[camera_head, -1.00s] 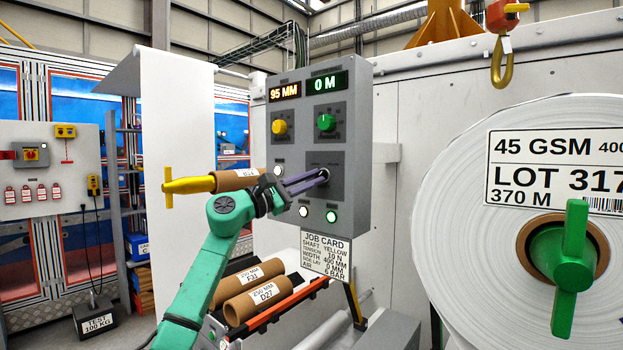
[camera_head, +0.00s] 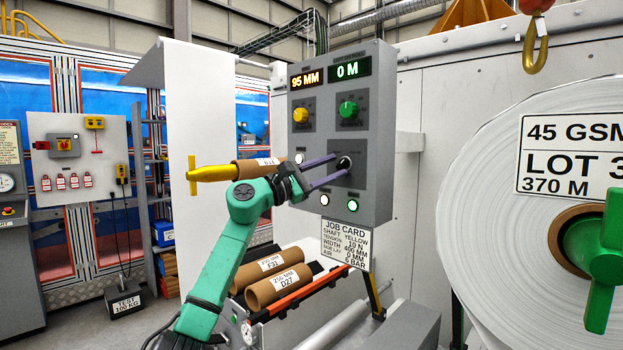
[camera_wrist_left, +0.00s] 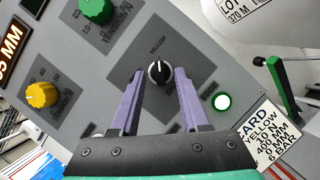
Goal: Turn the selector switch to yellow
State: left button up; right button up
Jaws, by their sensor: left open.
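The selector switch (camera_head: 345,162) is a black round knob on the lower part of the grey control panel (camera_head: 382,120). In the left wrist view the knob (camera_wrist_left: 159,75) has a white pointer line that points up, roughly at the printed word YELLOW. Other labels around it are partly hidden by the fingers. My left gripper (camera_head: 341,166) is open in front of the switch. In the left wrist view its two purple fingertips (camera_wrist_left: 159,71) lie on either side of the knob, with a gap showing on each side. My right gripper is not in view.
A yellow knob (camera_head: 300,115) and a green knob (camera_head: 348,109) sit above the switch. A lit green button (camera_head: 352,206) is below it. A job card (camera_head: 345,245) reading SHAFT YELLOW hangs under the panel. A cardboard core on a yellow shaft (camera_head: 215,173) is behind my left wrist.

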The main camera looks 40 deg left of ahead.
pick_arm(q)
jog(key=b+v, duration=1)
jog(key=v, duration=0.4)
jog(key=shift+w+f, duration=0.1)
